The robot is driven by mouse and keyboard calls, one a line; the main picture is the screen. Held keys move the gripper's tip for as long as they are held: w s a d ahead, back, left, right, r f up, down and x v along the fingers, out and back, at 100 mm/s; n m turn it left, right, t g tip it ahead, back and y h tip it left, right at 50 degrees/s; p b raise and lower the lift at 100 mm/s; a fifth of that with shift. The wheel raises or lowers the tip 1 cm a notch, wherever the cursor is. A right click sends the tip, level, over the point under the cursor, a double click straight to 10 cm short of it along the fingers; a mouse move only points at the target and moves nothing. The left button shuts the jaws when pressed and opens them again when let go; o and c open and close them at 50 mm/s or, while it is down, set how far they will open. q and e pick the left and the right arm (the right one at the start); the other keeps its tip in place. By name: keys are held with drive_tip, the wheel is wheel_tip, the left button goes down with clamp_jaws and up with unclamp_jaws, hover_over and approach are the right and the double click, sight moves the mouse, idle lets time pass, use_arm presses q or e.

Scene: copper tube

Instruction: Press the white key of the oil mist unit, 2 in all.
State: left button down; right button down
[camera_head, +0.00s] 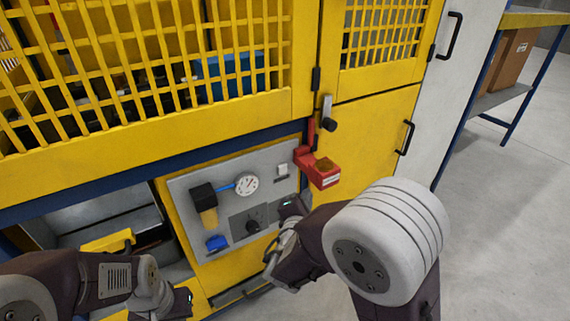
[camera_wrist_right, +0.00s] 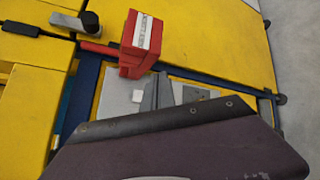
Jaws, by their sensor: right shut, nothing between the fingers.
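The oil mist unit is a grey panel (camera_head: 215,180) on the yellow cabinet's lower front. Its white key (camera_head: 282,169) is a small square near the panel's upper right, below and left of a red box. A small white square, apparently this key, shows in the right wrist view (camera_wrist_right: 137,95), just left of my right gripper's fingers (camera_wrist_right: 157,84). The fingers are shut and empty; contact with the key does not show. In the head view my right gripper (camera_head: 292,204) is below the key, its fingers hard to make out. My left gripper (camera_head: 182,302) is low left, its fingers unclear.
The red box (camera_head: 323,172) juts out beside the key and also shows in the right wrist view (camera_wrist_right: 141,42). The panel carries a round gauge (camera_head: 246,184), a black knob (camera_head: 253,227) and a blue part (camera_head: 216,243). Floor is free at the right.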

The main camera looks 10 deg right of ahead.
sight(283, 169)
drive_tip(key=shift+s+r, duration=0.15)
drive_tip(key=shift+s, duration=0.05)
drive_tip(key=w+a+p, duration=0.2)
drive_tip(key=w+a, duration=0.1)
drive_tip(key=w, duration=0.5)
drive_tip(key=shift+w, duration=0.25)
idle(0.7)
idle(1.2)
drive_tip(key=shift+w+a, duration=0.2)
drive_tip(key=shift+w, duration=0.15)
